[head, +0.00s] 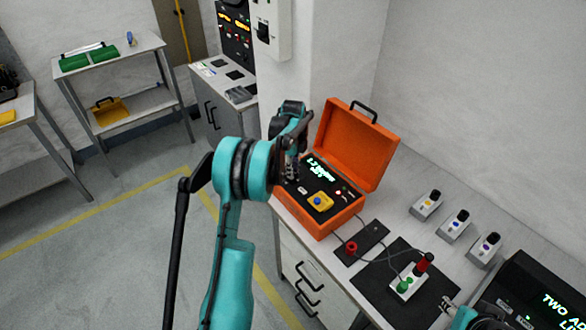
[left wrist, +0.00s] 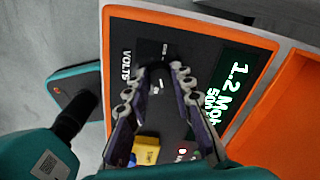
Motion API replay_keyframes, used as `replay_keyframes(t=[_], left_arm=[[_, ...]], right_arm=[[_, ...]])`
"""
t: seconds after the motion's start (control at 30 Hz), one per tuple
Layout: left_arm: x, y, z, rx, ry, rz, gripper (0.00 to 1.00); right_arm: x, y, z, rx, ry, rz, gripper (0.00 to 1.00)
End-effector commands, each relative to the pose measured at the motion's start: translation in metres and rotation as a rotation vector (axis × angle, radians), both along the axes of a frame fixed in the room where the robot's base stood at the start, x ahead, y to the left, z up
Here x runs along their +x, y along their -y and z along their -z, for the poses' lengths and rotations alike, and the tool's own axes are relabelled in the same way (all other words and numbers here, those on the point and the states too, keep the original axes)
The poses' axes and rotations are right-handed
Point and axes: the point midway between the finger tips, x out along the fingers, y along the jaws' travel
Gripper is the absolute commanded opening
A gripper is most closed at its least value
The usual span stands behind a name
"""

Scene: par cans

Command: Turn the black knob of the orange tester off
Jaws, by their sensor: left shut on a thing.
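The orange tester (head: 345,222) stands open on the bench in the head view, its lid raised. Its panel has a lit display (left wrist: 232,85) reading about "1.2 Moh", a yellow block with a blue button (head: 319,201), and a small red light. My left gripper (left wrist: 160,72) is over the panel beside the "VOLTS" label, fingers closed in around the black knob (left wrist: 156,88). The knob is mostly hidden between the fingers, and its pointer setting cannot be read. In the head view my left gripper (head: 291,172) covers the knob. My right gripper (head: 447,303) is at the lower right, small and partly seen.
Leads run from the tester to a black mat (head: 410,285) with a white block carrying red and green parts. A red button (head: 351,247) sits on a dark plate in front. Several small switch boxes (head: 458,223) line the wall side. A black screen unit (head: 540,290) stands lower right.

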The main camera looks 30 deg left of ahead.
Motion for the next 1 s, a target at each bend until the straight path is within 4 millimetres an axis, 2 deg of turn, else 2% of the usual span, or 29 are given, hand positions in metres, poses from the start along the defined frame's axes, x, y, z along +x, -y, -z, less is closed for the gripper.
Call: replay_keyframes(t=[1.0], left_arm=[[0.0, 0.0, 0.0, 0.0, 0.0, -0.965, 0.0]], right_arm=[[0.0, 0.0, -0.013, 0.0, 0.0, 0.0, 0.4]])
